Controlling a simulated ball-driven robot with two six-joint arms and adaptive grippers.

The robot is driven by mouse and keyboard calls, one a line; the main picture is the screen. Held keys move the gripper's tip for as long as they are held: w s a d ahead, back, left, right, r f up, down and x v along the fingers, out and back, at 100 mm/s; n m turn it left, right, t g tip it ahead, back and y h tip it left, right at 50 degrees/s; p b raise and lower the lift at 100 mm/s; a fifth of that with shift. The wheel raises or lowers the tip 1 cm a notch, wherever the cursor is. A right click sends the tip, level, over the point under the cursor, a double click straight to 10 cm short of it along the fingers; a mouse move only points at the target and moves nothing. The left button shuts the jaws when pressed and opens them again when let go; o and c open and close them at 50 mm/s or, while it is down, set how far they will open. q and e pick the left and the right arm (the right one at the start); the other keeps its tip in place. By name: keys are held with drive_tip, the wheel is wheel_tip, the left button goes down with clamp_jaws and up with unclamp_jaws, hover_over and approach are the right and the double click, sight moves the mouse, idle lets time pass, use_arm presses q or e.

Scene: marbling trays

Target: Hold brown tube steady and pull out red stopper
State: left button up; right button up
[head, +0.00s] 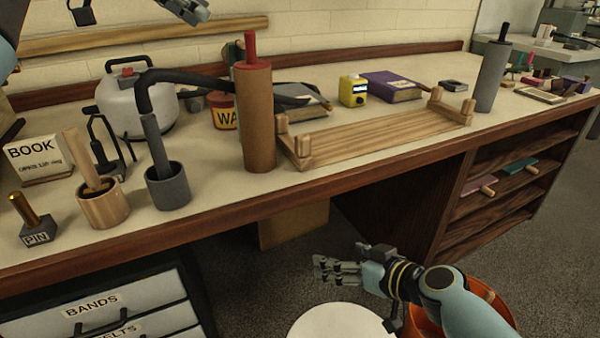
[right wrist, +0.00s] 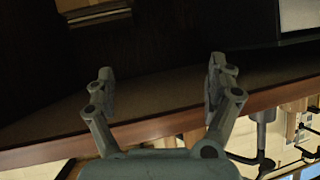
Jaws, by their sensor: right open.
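The brown tube (head: 257,120) stands upright on the bench near its front edge in the head view. The red stopper (head: 251,49) sits in its top, with its handle sticking up. My right gripper (head: 325,268) is low in front of the bench, below the bench top and apart from the tube. In the right wrist view my right gripper (right wrist: 160,88) has its fingers spread, with nothing between them. My left gripper (head: 190,10) shows only partly at the top edge of the head view, above and left of the tube. Its opening is cut off.
A wooden rack (head: 380,138) lies right of the tube, and a grey tube (head: 490,80) stands beyond it. A black hose (head: 190,77) passes close behind the brown tube. A grey mortar (head: 168,188) and wooden mortar (head: 105,207) stand to the left. An orange bucket (head: 490,300) is below.

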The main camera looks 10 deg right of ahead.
drive_tip(key=w+a+r+n+t+y, duration=0.1)
drive_tip(key=w+a+r+t+y, duration=0.15)
drive_tip(key=r, duration=0.55)
drive_tip(key=w+a+r+n+t+y, duration=0.1)
drive_tip(key=w+r, duration=0.3)
drive_tip(key=r, duration=0.4)
drive_tip(key=n+y, duration=0.2)
approach(265, 113)
drive_tip(key=w+a, duration=0.1)
drive_tip(key=w, duration=0.2)
drive_tip(key=shift+g, duration=0.45)
drive_tip(key=x, duration=1)
drive_tip(key=shift+a+r, duration=0.1)
drive_tip(key=shift+a, duration=0.15)
drive_tip(key=c, duration=1.4)
